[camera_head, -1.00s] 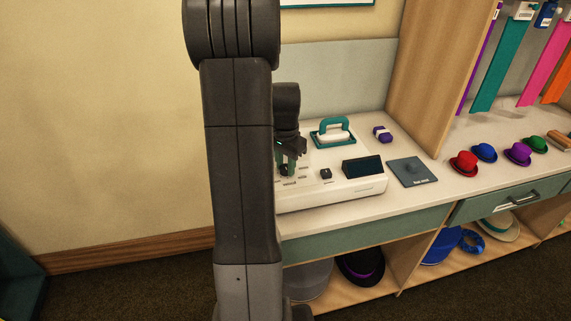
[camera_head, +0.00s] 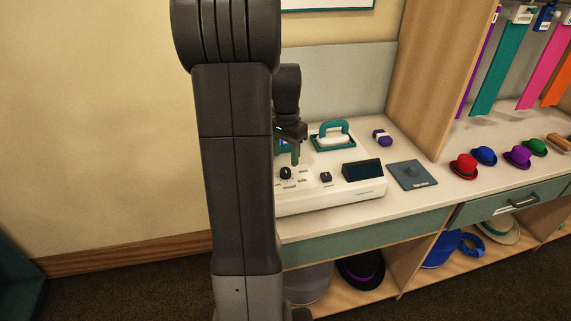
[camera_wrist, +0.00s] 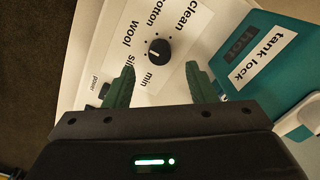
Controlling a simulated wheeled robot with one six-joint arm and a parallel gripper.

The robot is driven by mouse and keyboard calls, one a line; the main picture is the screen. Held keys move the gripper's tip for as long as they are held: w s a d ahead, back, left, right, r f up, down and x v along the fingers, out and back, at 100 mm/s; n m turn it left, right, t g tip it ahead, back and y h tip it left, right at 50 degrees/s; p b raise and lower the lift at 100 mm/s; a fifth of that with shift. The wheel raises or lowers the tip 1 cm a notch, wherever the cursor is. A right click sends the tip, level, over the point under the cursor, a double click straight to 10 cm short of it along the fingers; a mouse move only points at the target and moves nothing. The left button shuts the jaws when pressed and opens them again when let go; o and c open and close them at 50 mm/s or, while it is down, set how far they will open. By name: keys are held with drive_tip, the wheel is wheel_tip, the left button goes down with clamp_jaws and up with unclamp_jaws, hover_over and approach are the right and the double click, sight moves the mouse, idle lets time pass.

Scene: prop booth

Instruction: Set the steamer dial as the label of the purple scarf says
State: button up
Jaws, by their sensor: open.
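The steamer (camera_head: 340,199) is a white box on the counter. Its black dial (camera_head: 286,173) also shows in the wrist view (camera_wrist: 158,51), ringed by the words min, silk, wool, cotton and clean. The dial's short white mark appears to point left in that view, towards wool. My gripper (camera_wrist: 161,67) is open and empty, its green fingers apart on the near side of the dial; in the head view (camera_head: 295,155) it hangs above the panel. The purple scarf (camera_head: 478,66) hangs as a narrow strip at the upper right; its label text is unreadable.
A teal-handled iron (camera_head: 332,132) stands behind, near a teal tank lock panel (camera_wrist: 255,55). Small hats and hanging scarves are right, beyond a wooden divider (camera_head: 425,75).

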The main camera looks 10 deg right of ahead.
sight(286, 170)
wheel_tip(286, 170, up, 8)
drive_tip(key=shift+r, duration=0.15)
idle(0.4)
wheel_tip(286, 170, down, 14)
idle(0.5)
